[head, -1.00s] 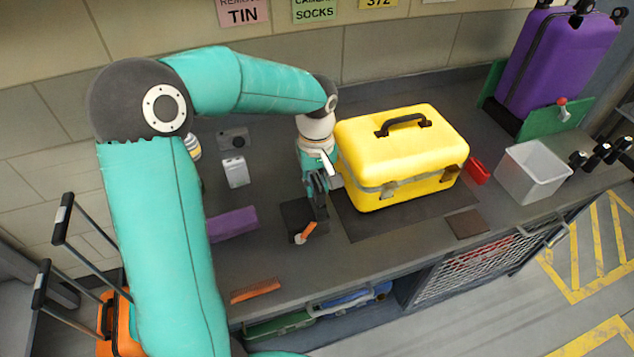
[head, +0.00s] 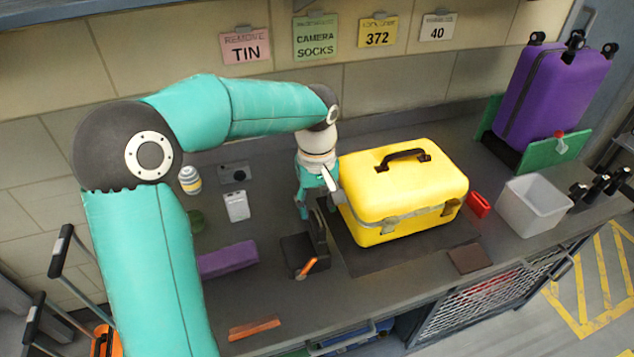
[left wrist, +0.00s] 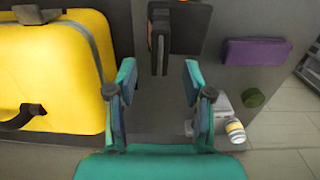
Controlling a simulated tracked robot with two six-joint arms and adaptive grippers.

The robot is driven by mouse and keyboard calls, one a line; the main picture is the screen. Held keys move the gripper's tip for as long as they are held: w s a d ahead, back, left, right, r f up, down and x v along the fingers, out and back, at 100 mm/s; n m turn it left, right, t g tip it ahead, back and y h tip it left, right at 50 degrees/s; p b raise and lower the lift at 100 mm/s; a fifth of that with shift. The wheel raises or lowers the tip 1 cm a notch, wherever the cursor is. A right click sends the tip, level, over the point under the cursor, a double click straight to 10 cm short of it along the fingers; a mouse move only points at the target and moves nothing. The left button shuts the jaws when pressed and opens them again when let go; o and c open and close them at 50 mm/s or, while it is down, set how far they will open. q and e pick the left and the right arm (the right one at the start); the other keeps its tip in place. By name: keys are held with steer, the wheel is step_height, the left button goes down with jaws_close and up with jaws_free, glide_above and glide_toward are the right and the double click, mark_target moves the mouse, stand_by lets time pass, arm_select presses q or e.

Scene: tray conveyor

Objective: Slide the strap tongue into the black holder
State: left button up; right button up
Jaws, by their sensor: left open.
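The black holder (head: 298,256) sits on the bench left of the yellow case (head: 405,196). A dark upright plate (head: 319,232) stands at its right side, and both show at the top of the left wrist view, the holder (left wrist: 188,30) beside the plate (left wrist: 160,52). A grey strap (head: 420,215) runs around the case. I cannot make out a separate strap tongue; the plate may be it. My left gripper (head: 312,204) is open and points down behind the holder, beside the case. Only bare bench shows between its fingers in the left wrist view (left wrist: 160,85). My right gripper is out of view.
An orange lever (head: 307,268) is at the holder's front. A purple block (head: 228,259), white box (head: 236,206) and canister (head: 190,180) lie left. A red object (head: 479,205) and white bin (head: 533,205) stand right. Bench front of the holder is mostly clear.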

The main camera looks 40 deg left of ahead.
arm_select(q)
step_height(320, 180, up, 7)
stand_by(0.3)
steer(key=shift+f, duration=0.1)
